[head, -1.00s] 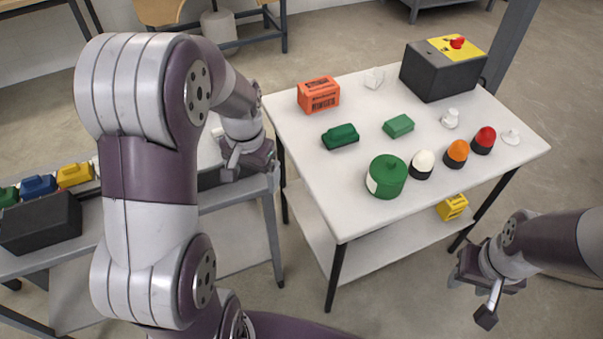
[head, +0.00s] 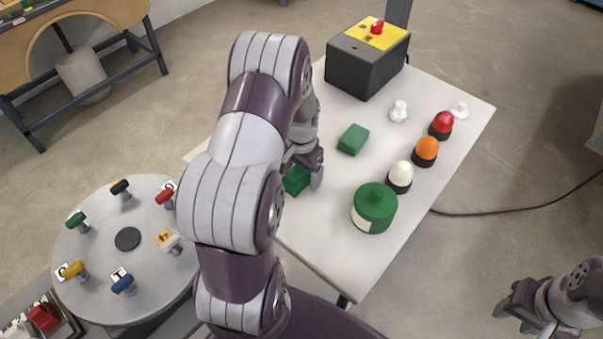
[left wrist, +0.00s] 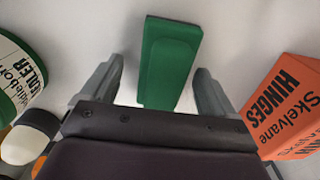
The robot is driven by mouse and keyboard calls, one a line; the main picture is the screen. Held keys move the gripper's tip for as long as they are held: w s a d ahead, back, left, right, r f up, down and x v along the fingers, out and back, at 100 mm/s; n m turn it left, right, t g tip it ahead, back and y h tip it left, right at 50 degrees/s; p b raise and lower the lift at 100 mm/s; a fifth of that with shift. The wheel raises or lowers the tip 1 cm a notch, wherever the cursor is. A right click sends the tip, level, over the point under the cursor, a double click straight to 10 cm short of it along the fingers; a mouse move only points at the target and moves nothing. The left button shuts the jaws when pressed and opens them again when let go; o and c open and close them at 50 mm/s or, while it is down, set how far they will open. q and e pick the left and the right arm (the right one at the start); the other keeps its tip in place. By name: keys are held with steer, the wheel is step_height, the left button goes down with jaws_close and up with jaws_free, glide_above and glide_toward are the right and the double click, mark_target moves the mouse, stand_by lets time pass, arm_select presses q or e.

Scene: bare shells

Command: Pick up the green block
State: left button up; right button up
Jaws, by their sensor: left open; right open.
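A plain green block (head: 353,139) lies on the white table, right of my left gripper (head: 303,174) in the head view. A second, darker green piece (head: 296,180) with a raised top lies at that gripper, partly hidden by it. In the left wrist view this stepped green piece (left wrist: 170,65) reaches between the two fingers of my open left gripper (left wrist: 160,75), with a gap on each side. I cannot tell the gripper's height above it. My right gripper (head: 522,318) is open and empty, off the table at the lower right.
A green tin (head: 374,208), white (head: 400,176), orange (head: 426,151) and red (head: 441,124) domes stand on the table's right. An orange box (left wrist: 288,108) is close beside the left gripper. A black box (head: 366,62) stands behind. A round stand (head: 95,290) is at left.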

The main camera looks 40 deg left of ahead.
arm_select(q)
steer(key=shift+a+f, duration=0.1)
steer(key=shift+a, duration=0.25)
steer(key=shift+c, duration=0.6)
steer(key=shift+d, duration=0.15)
steer(key=c, duration=1.1)
steer(key=shift+o, duration=0.2)
steer(key=shift+r, duration=0.55)
steer(key=r, duration=0.2)
steer(key=w+r, duration=0.1)
steer(key=r, duration=0.1)
steer(key=shift+w+d, duration=0.1)
steer(key=shift+d, duration=0.25)
steer(key=w+d+r, duration=0.5)
steer(key=w+r, duration=0.1)
steer(key=w, duration=0.2)
steer(key=shift+w+d, duration=0.25)
steer(key=shift+d, duration=0.15)
